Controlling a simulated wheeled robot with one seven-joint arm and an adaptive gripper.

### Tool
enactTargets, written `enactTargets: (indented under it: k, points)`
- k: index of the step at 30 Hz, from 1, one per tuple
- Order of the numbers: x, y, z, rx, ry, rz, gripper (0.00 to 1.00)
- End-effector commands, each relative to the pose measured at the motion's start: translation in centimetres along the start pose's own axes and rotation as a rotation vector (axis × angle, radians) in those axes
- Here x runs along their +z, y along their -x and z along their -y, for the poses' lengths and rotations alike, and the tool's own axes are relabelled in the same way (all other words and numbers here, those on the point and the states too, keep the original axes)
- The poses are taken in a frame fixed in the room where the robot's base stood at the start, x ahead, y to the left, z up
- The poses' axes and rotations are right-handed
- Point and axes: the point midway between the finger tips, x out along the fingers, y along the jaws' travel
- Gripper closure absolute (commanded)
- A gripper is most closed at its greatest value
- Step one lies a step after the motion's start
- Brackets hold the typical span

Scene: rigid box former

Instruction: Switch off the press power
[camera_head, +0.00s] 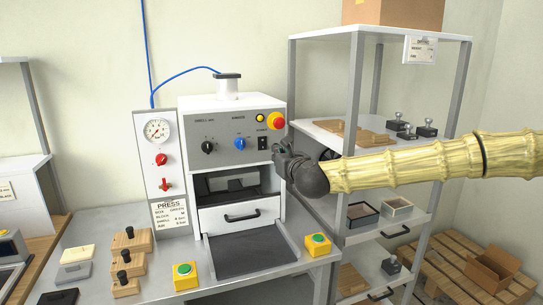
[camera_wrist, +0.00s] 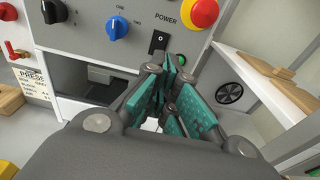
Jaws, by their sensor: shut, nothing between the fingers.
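The press (camera_head: 272,195) is a white machine with a grey control panel. Its power switch (camera_head: 262,143) is a small black rocker at the panel's right side, below a red emergency knob (camera_head: 277,121) with a yellow base. In the wrist view the switch (camera_wrist: 159,42) shows under the POWER label, with white marks on it; I cannot tell its position for sure. My gripper (camera_head: 279,150) is shut and empty, in front of the panel's right edge. In the wrist view the teal-padded fingertips (camera_wrist: 174,66) appear just below and right of the switch, seemingly apart from it.
A blue knob (camera_head: 239,144) and a black knob (camera_head: 208,147) are left of the switch. The drawer (camera_head: 240,216) is below. Two yellow boxes with green buttons (camera_head: 185,276) (camera_head: 318,245) stand in front. A shelf rack (camera_head: 352,150) stands close on the right.

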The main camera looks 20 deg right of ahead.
Motion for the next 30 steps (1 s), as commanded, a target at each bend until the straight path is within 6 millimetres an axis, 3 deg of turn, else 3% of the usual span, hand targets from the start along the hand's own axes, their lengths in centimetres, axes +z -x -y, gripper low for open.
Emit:
enactTargets:
  k: [8, 24, 26, 30]
  points:
    - [0.0, 2.5, -0.2, 0.003, 0.001, 0.000, 1.00]
    - [-0.1, 2.6, -0.3, 0.005, 0.005, -0.002, 1.00]
    - [-0.7, 2.5, -0.7, 0.009, 0.020, -0.011, 1.00]
    - [-4.7, 2.4, -2.6, 0.044, 0.136, -0.064, 1.00]
